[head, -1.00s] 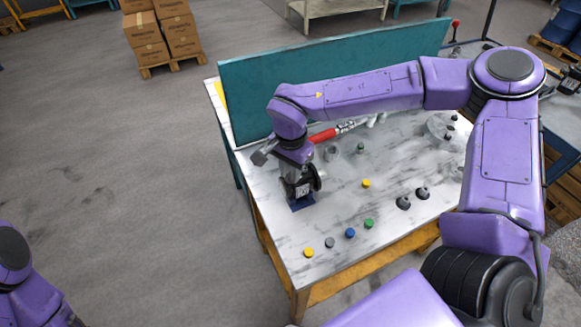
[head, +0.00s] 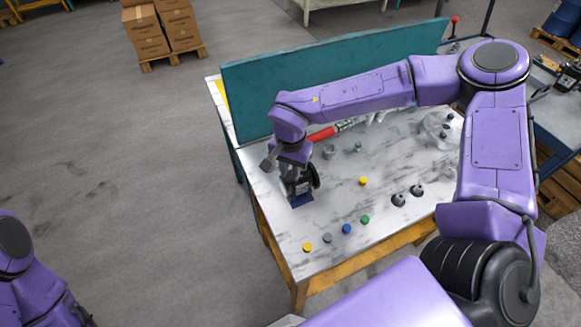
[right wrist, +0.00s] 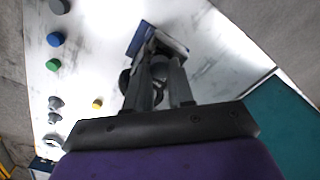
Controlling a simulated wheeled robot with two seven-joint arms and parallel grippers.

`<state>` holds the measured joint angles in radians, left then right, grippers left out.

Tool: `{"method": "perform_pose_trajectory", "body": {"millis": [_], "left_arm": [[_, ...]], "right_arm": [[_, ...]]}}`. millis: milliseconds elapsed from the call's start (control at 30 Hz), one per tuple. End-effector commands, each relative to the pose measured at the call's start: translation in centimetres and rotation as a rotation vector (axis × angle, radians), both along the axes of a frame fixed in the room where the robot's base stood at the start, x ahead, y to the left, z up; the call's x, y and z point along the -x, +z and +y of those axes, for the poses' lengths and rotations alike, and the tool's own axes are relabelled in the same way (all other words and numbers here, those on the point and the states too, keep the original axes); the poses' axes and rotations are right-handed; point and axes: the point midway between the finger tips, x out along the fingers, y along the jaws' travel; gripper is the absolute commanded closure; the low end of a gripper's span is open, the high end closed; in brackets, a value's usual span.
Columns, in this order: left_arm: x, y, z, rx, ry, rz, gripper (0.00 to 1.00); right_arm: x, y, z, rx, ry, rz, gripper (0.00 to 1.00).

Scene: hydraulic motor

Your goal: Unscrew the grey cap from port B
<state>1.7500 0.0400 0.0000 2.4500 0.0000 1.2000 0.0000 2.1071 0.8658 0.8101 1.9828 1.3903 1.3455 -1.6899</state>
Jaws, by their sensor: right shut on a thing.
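The hydraulic motor (head: 301,188), dark with a round flange, stands on a blue base (head: 301,201) near the left end of the table. It also shows in the right wrist view, with its blue base (right wrist: 143,38) beyond my fingers. My right gripper (right wrist: 160,82) points down onto the top of the motor, its two fingers closed around a grey part (right wrist: 160,68) that looks like the grey cap. The fingers hide most of it, and the port label cannot be read. My left arm shows at the lower left of the head view; its gripper is out of view.
Loose yellow (head: 307,247), grey (head: 327,238), blue (head: 347,229) and green (head: 365,219) caps lie along the front. Another yellow cap (head: 363,181) and two dark fittings (head: 398,199) lie farther right. A red-handled tool (head: 322,134) lies behind the motor, before the teal panel (head: 340,75).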

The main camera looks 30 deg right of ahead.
Motion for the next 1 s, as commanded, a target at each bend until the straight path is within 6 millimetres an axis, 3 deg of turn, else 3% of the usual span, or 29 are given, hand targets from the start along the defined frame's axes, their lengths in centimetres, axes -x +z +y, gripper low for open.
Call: {"method": "perform_pose_trajectory", "body": {"millis": [33,67,700,767,1000], "left_arm": [[0.0,0.0,0.0,0.0,0.0,0.0,0.57],[0.0,0.0,0.0,0.0,0.0,0.0,0.57],[0.0,1.1,0.0,0.0,0.0,0.0,0.57],[0.0,1.2,0.0,0.0,0.0,0.0,0.57],[0.0,1.1,0.0,0.0,0.0,0.0,0.57]], "right_arm": [[-0.1,0.1,0.0,-0.001,0.0,-0.004,0.71],[-0.1,0.1,0.0,-0.001,-0.001,-0.004,0.64],[0.1,0.0,0.0,0.0,-0.024,0.0,0.64],[0.1,0.0,0.0,0.0,-0.102,0.0,0.64],[0.1,-0.1,0.0,0.0,-0.626,0.0,0.64]]}}
